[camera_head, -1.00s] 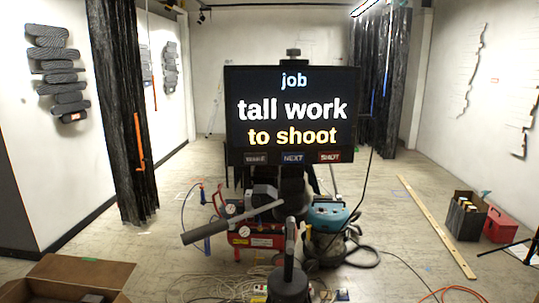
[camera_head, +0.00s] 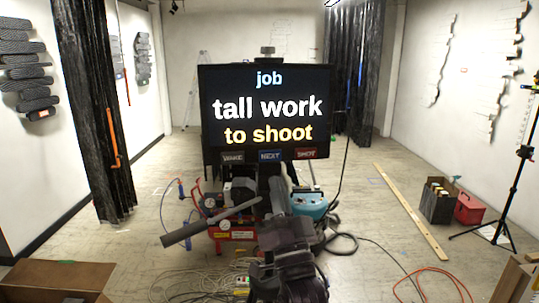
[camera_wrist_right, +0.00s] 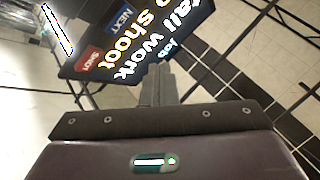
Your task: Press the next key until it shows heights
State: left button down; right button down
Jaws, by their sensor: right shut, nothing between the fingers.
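The black screen (camera_head: 266,85) stands in the middle of the head view and reads "job", "tall work", "to shoot". Below the text are three keys: a dark WAKE key (camera_head: 232,157), a blue NEXT key (camera_head: 270,155) and a red SHOT key (camera_head: 306,153). My right gripper (camera_head: 277,184) is shut and empty, just below the NEXT key in the head view. In the right wrist view the gripper (camera_wrist_right: 158,78) points toward the tilted screen, with the NEXT key (camera_wrist_right: 121,20) and SHOT key (camera_wrist_right: 88,58) beyond it. No contact shows. My left gripper is not in view.
A red compressor (camera_head: 232,228) and a teal machine (camera_head: 305,206) crowd the screen's foot. Cables lie on the floor. An open cardboard box (camera_head: 55,275) is at the lower left. A long yellow plank (camera_head: 410,210) and a tripod (camera_head: 510,195) are on the right.

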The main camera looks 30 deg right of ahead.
aim_at(273, 168)
jog(key=shift+s+d+r+m+h, duration=0.1)
jog(key=shift+s+r+m+h, duration=0.3)
jog(key=shift+r, duration=0.3)
jog(key=shift+w+d, duration=0.6)
jog(key=shift+w, duration=0.75)
jog(key=shift+w+d, duration=0.55)
jog(key=shift+w, duration=0.8)
jog(key=shift+w+d, duration=0.6)
jog(key=shift+w, duration=0.75)
jog(key=shift+w, duration=0.1)
jog(key=shift+w+d, duration=0.15)
jog(key=shift+w, duration=0.15)
